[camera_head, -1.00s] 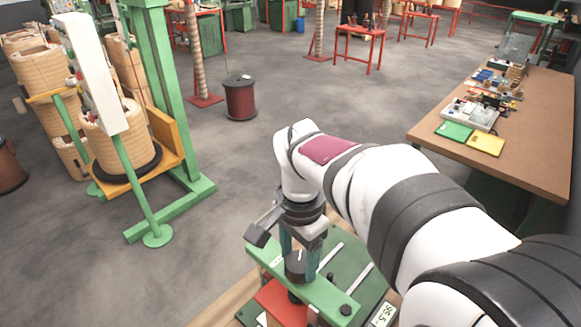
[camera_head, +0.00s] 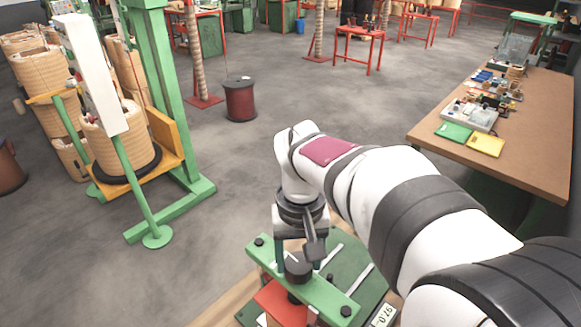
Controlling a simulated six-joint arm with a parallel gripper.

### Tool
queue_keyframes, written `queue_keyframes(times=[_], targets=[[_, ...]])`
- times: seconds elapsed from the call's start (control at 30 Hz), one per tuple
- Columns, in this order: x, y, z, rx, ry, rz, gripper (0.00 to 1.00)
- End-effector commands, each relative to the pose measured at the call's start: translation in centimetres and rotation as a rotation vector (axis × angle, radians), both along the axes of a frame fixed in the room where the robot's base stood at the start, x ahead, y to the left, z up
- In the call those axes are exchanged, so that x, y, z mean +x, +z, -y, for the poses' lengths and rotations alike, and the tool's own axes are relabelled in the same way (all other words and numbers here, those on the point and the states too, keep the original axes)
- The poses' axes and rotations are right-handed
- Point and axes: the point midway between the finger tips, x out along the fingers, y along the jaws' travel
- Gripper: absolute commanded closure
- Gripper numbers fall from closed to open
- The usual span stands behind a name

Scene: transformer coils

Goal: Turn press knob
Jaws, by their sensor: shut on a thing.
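The press (camera_head: 324,294) stands at the bottom middle, with a green crossbar on a green base. Its dark round knob (camera_head: 298,266) sits on top of the crossbar, near the bar's middle. My gripper (camera_head: 298,262) points down over the crossbar and is shut on the knob, with one finger at each side of it. My wrist hides part of the view just above the knob. A red block (camera_head: 279,300) lies under the crossbar. A small display (camera_head: 383,316) with digits stands at the press's lower right, partly cut off by the frame edge.
A brown workbench (camera_head: 545,125) with trays and small parts stands at the right. A green frame (camera_head: 160,90) with large coils stands at the left. A dark red spool (camera_head: 240,98) stands on the floor. The grey floor between them is clear.

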Motion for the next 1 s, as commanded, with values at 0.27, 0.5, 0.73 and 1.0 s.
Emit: queue_keyframes(times=[0.27, 0.5, 0.73, 1.0], targets=[[0.03, 0.09, 0.03, 0.0, 0.258, 0.002, 0.92], [0.04, 0.09, 0.06, 0.0, 0.487, 0.002, 0.92], [0.06, 0.09, 0.08, 0.0, 0.705, 0.002, 0.92], [0.11, 0.09, 0.09, 0.001, 0.962, 0.002, 0.92]])
